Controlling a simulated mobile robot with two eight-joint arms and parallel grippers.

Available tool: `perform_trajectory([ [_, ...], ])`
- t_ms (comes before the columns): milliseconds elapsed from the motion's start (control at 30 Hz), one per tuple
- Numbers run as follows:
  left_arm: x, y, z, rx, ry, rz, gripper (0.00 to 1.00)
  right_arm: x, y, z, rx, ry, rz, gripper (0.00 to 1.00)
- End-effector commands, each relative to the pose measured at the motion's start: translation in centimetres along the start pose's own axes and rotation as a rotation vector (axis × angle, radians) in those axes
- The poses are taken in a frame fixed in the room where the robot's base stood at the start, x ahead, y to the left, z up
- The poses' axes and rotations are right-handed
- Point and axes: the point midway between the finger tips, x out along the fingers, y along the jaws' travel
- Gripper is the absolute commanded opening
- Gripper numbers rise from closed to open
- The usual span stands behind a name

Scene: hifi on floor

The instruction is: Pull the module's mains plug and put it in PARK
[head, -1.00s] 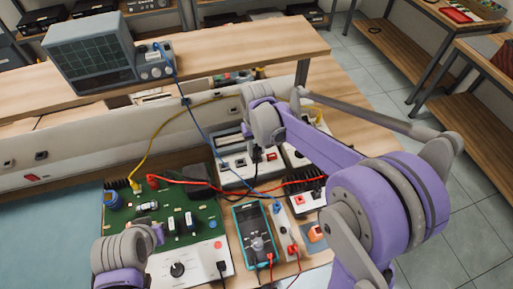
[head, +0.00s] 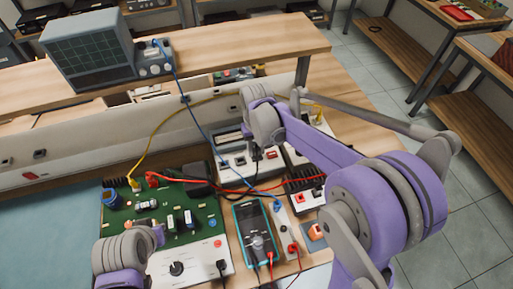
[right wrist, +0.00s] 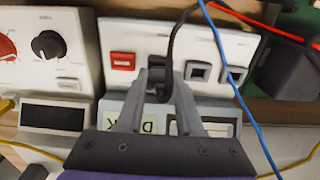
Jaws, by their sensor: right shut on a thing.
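In the right wrist view my right gripper (right wrist: 160,100) is shut on a black plug (right wrist: 157,78), whose black cable loops up and to the right. The plug is in front of a white socket panel (right wrist: 140,35) with a red switch (right wrist: 122,62). I cannot tell whether its pins are in a socket. A pale label (right wrist: 149,125) with partly hidden letters shows between the fingers. In the head view the white panel (head: 236,172) is at the bench's back, below my right wrist. My left arm shows at lower left; its gripper is not in view.
A blue cable (right wrist: 245,115) and a red lead (head: 195,181) cross near the panel. A green circuit board (head: 165,207), a teal multimeter (head: 257,225) and a box with a black heat sink (head: 304,190) crowd the bench. An oscilloscope (head: 92,50) stands on the shelf.

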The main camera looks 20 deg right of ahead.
Motion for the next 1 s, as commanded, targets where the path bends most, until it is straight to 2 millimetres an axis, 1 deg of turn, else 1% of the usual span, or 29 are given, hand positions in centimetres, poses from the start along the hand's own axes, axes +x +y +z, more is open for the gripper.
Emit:
perform_trajectory([
  [400, 0.31, 0.0, 0.36, 0.0, -0.003, 0.0, 0.0, 0.53, 0.0, -0.01, 0.0, 0.0, 0.0, 0.0],
  [867, 0.32, 0.0, 0.36, 0.0, -0.003, 0.0, 0.0, 0.54, 0.0, -0.02, 0.0, 0.0, 0.0, 0.0],
  [900, 0.32, 0.0, 0.36, 0.0, -0.003, 0.0, 0.0, 0.54, 0.0, -0.02, 0.0, 0.0, 0.0, 0.42],
  [967, 0.32, 0.0, 0.37, 0.0, -0.003, 0.0, 0.0, 0.54, 0.0, -0.02, 0.0, 0.0, 0.0, 0.53],
  [1000, 0.32, 0.0, 0.37, 0.0, -0.003, 0.0, 0.0, 0.54, 0.0, -0.02, 0.0, 0.0, 0.0, 0.6],
])
